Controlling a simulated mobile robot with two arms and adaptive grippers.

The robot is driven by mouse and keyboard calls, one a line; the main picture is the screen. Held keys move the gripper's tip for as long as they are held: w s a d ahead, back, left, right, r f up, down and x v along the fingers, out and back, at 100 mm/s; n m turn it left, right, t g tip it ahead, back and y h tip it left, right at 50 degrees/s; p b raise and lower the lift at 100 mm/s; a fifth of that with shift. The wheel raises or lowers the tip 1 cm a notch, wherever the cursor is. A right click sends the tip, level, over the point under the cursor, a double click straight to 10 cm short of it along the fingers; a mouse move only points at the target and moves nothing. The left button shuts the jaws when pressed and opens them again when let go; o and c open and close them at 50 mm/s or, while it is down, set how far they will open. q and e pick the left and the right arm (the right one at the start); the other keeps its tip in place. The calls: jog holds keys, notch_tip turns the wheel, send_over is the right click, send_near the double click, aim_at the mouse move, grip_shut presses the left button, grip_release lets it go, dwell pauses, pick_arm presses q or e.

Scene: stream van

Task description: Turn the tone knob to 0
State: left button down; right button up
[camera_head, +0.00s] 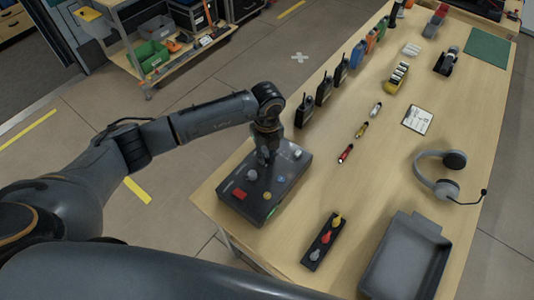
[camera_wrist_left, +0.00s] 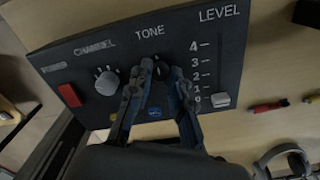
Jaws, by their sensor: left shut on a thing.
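A dark control box (camera_head: 290,175) lies on the near left of the wooden table; its panel (camera_wrist_left: 228,60) fills much of the left wrist view. The panel carries the labels CHANNEL, TONE (camera_wrist_left: 150,32) and LEVEL. My left gripper (camera_head: 264,158) reaches down onto the box from the left. In the left wrist view its fingers (camera_wrist_left: 161,68) are closed in on the tone knob just below the TONE label. The fingers hide most of the knob, so I cannot read its pointer or scale. My right gripper is not in view.
On the panel are a grey channel knob (camera_wrist_left: 107,83), a red switch (camera_wrist_left: 69,95) and a level slider (camera_wrist_left: 221,100) low on its scale. Several radios (camera_head: 304,110) stand behind the box. A strip with coloured plugs (camera_head: 323,242), a grey tray (camera_head: 405,262) and a headset (camera_head: 440,175) are nearby.

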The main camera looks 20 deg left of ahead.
aim_at(267, 158)
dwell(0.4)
pick_arm(q)
jog(key=c, duration=1.2)
grip_release()
notch_tip(267, 158, up, 12)
